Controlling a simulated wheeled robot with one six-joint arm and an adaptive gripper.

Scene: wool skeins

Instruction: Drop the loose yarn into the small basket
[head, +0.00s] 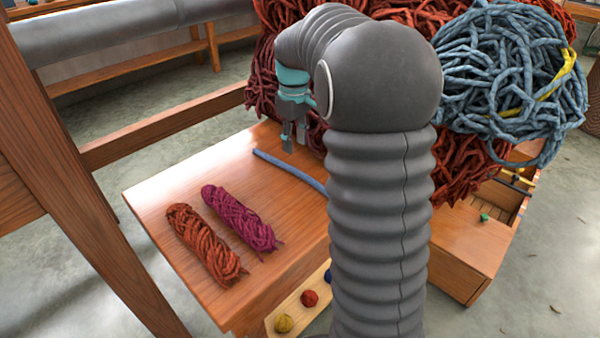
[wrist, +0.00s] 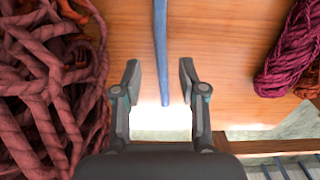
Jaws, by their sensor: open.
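The loose yarn may be the single blue strand (head: 285,168) lying on the wooden table, partly hidden behind my arm in the head view. In the wrist view the blue strand (wrist: 160,55) runs down from the top, and its end lies between my fingers. My gripper (head: 294,138) is open and empty, above the table near the strand's left end. In the wrist view my gripper (wrist: 158,70) has its fingers apart on either side of the strand. I cannot make out a small basket for certain in either view.
An orange-red skein (head: 205,245) and a magenta skein (head: 240,220) lie on the table (head: 150,190). A big dark red yarn pile (head: 470,165) and a blue-grey yarn tangle (head: 510,80) stand behind my arm. A tray (head: 290,310) with small balls sits at the front.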

